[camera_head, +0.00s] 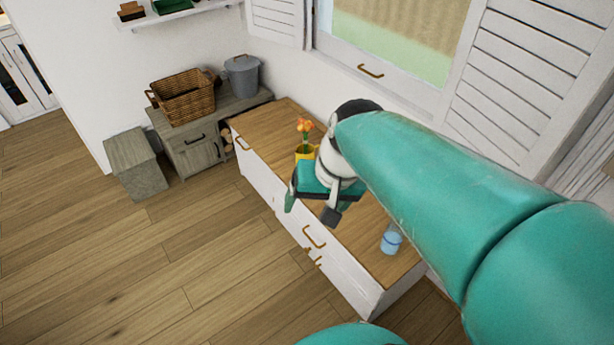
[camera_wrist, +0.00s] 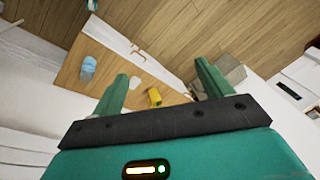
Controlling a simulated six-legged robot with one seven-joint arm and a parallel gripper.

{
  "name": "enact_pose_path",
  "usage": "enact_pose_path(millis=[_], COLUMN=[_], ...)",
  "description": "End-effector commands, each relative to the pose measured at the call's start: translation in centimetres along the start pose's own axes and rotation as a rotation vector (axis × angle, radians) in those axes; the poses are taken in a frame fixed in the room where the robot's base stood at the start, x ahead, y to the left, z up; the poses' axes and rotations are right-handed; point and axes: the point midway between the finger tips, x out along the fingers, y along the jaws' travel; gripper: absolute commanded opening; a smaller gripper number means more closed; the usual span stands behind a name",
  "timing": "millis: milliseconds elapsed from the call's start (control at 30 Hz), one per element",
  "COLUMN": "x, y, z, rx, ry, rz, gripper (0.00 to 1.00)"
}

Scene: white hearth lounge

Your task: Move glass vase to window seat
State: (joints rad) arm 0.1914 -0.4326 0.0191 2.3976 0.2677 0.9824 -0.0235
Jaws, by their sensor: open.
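A light-blue, see-through vessel (camera_head: 391,240), which looks like the glass vase, stands upright on the wooden top of the window seat (camera_head: 372,257), near its front right end. It also shows in the wrist view (camera_wrist: 88,68), left of the fingers. My gripper (camera_head: 310,208) is over the middle of the seat, left of the vessel and apart from it. In the wrist view my gripper (camera_wrist: 162,80) has its fingers wide apart, with nothing held between them. My arm hides part of the seat top.
A yellow pot (camera_head: 305,154) with orange flowers stands on the seat, just behind my gripper. A wicker basket (camera_head: 183,97) and a grey lidded bucket (camera_head: 242,75) stand on a wooden cabinet at the back left. The window and shutters (camera_head: 520,70) rise behind the seat. The floor in front is clear.

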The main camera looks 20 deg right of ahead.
Motion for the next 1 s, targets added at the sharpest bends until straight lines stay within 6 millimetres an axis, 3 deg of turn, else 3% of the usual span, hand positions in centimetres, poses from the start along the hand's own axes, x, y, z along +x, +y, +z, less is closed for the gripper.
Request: enact_pose_path(millis=[100,300,933,1000], x=[-2.3,-4.6,-4.9,-4.9], y=[-0.7,-0.8,-0.8,-0.8], z=[1.6,2.9,3.1,3.1], rx=[-0.148,-0.296,-0.319,-0.318], ry=[0.117,0.25,0.271,0.271], rz=[0.061,0.125,0.136,0.136], gripper=[0.78,0.78,0.78,0.66])
